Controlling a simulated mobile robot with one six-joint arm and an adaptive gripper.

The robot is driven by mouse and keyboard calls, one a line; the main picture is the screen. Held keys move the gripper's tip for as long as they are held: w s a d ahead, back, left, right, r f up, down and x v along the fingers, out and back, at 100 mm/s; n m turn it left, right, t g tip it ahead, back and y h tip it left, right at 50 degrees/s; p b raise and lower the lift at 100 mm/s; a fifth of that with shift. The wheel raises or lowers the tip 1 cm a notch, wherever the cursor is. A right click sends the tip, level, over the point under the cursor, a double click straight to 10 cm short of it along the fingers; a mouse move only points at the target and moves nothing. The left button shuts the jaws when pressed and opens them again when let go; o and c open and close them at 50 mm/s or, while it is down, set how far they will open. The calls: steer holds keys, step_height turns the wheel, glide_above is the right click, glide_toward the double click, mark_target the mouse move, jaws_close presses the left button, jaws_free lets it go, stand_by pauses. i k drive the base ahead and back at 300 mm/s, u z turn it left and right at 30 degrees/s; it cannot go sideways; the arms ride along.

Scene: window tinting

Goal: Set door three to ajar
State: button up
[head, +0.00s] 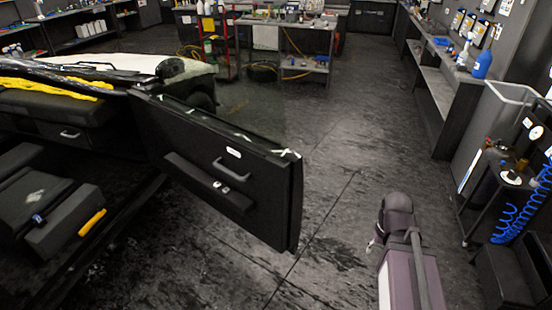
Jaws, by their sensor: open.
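A black car door (262,195) stands swung out wide from the car body (118,125), its inner panel facing me. It has a grey pull handle (231,168), a small white-marked plate (233,152) and window switches (221,187) on its armrest. No number shows on it, so I cannot tell if it is door three. My arm is at the lower right, apart from the door across a strip of floor. My gripper's fingers cannot be made out in the head view.
A cart with a blue coiled hose (515,215) and a grey bin (490,130) stand at right. A shelf (440,90) runs along the right wall. A workbench (262,20) stands behind.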

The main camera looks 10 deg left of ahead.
mark_target(198, 150)
steer(key=z, duration=0.25)
steer(key=i, duration=1)
steer(key=u, duration=0.3)
